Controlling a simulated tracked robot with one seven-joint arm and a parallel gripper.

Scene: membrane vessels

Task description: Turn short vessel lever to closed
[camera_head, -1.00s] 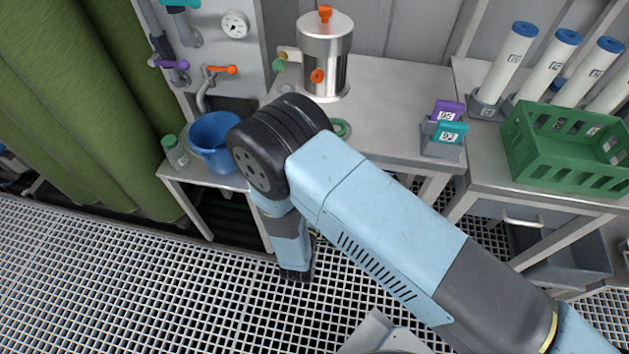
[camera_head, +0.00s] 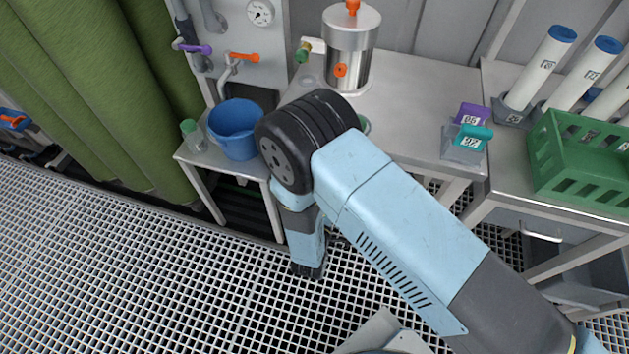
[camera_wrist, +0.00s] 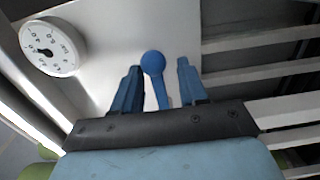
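A blue lever (camera_wrist: 153,63) with a round end shows in the wrist view, between the two fingers of my gripper (camera_wrist: 158,66). It stands in front of a pale panel. The fingers are blue, apart, and a gap shows on each side of the lever. I cannot tell whether the lever belongs to the short vessel, or its open or closed position. In the head view my gripper is hidden below and behind my arm. A steel vessel (camera_head: 351,50) there has an orange handle on top (camera_head: 352,7) and one on its front (camera_head: 341,70).
A round gauge (camera_wrist: 52,46) is left of my gripper in the wrist view. In the head view, a blue bucket (camera_head: 236,128) and green-capped bottle (camera_head: 193,134) stand on a low bench. A green crate (camera_head: 583,165) and blue-capped tubes (camera_head: 541,66) are right. Grating floor at left is clear.

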